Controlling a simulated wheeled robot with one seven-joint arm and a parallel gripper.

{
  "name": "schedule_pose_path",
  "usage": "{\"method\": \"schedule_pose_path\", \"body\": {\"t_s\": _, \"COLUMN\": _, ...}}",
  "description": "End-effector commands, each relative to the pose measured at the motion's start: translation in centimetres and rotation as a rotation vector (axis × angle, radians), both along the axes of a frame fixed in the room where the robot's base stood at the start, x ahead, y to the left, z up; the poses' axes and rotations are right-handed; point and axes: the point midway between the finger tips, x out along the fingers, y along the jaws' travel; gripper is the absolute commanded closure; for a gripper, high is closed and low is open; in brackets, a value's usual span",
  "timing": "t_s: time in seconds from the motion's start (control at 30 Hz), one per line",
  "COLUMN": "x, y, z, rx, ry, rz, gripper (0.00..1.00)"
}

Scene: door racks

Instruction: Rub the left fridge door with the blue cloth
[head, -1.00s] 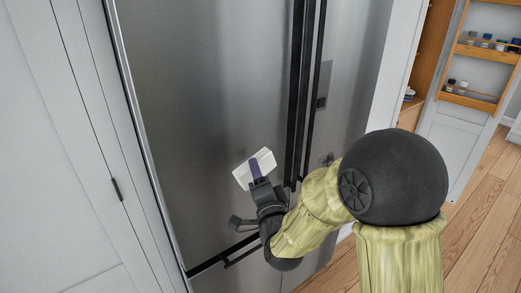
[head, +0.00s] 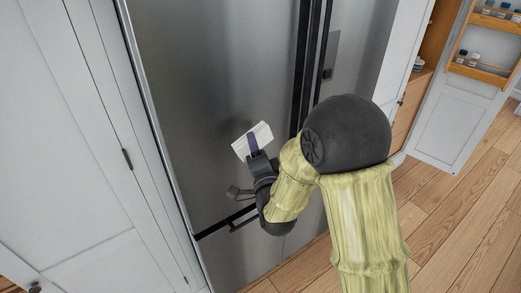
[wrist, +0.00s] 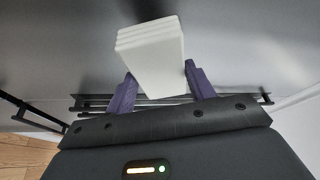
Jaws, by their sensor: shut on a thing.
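The left fridge door (head: 195,90) is brushed grey steel and stands in front of me, shut. My gripper (head: 253,150) is in front of its lower part. It is shut on a white, layered block (head: 252,140), which looks like a folded cloth; no blue cloth shows. In the wrist view the white block (wrist: 155,55) sits between the two purple fingers of my gripper (wrist: 162,88), its far end towards the grey steel surface. I cannot tell whether the block touches the door.
Dark vertical handles (head: 309,70) run right of the left door. A dark horizontal handle (head: 240,218) is below the gripper. White cabinet doors (head: 65,130) stand at the left. An open door rack (head: 480,60) with small jars is at the right, above free wooden floor (head: 450,210).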

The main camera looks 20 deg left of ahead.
Motion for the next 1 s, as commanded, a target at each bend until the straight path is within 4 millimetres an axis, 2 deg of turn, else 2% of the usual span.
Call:
{"method": "schedule_pose_path", "body": {"t_s": 0.4, "x": 2.2, "y": 2.6, "z": 0.1, "rx": 0.0, "ry": 0.001, "rz": 0.0, "gripper": 0.64}}
{"method": "schedule_pose_path", "body": {"t_s": 1.0, "x": 2.3, "y": 2.7, "z": 0.0, "rx": 0.0, "ry": 0.001, "rz": -0.001, "gripper": 0.64}}
